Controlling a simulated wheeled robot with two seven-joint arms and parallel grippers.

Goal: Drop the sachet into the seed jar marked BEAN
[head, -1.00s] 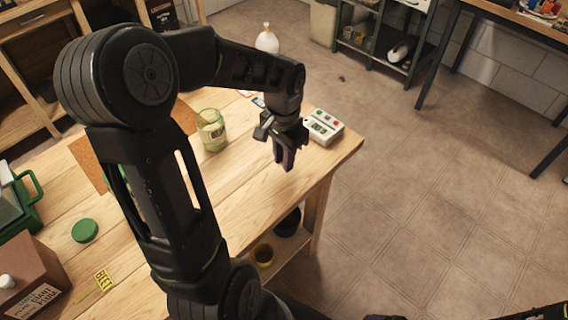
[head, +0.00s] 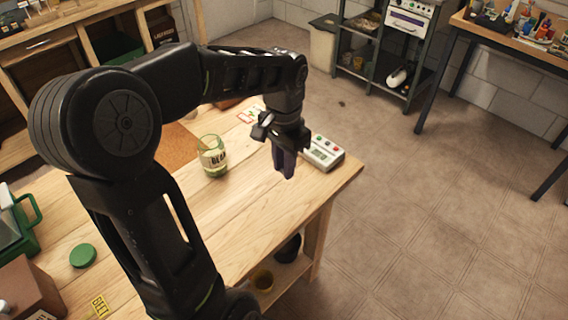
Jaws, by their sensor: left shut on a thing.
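My right gripper is not in view.
A white device with coloured buttons (head: 324,153) sits close to the gripper near the bench's right edge. A green lid (head: 83,255), a yellow tag (head: 99,305) and a brown box (head: 30,288) lie left. Bench (head: 265,220) is clear in front of the jar.

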